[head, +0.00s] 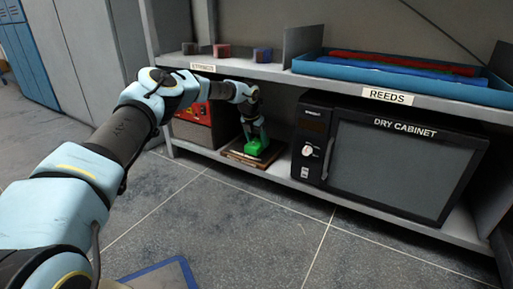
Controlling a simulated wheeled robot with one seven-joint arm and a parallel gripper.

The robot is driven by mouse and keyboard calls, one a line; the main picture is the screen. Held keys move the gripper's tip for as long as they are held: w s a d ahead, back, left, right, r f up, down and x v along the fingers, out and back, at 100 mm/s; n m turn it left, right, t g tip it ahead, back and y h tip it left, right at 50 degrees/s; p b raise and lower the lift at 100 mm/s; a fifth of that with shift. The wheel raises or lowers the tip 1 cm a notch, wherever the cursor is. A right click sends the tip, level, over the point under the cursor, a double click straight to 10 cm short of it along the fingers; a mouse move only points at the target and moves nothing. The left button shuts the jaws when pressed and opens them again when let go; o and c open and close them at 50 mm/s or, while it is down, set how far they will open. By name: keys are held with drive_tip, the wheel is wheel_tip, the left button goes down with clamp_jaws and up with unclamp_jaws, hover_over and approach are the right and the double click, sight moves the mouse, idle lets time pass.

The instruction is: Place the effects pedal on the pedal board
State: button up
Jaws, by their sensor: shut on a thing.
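A green block-like thing, seemingly the effects pedal (253,146), is at the lower shelf between my gripper's jaws. My gripper (252,138) points down and is shut on it. Beneath it lies a flat dark board with a brownish edge, seemingly the pedal board (236,157), on the lower shelf. The pedal appears on or just above the board; I cannot tell whether it touches. My gripper hides the top of the pedal.
A black dry cabinet (400,165) stands right of the board. A red box (193,131) stands to its left. The upper shelf holds small blocks (222,51) and a blue tray (400,82) above a REEDS label. A blue-edged thing (160,272) lies on the floor.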

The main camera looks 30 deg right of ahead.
drive_tip(key=shift+f+b, duration=0.65)
drive_tip(key=shift+f, duration=0.15)
drive_tip(key=o, duration=1.6)
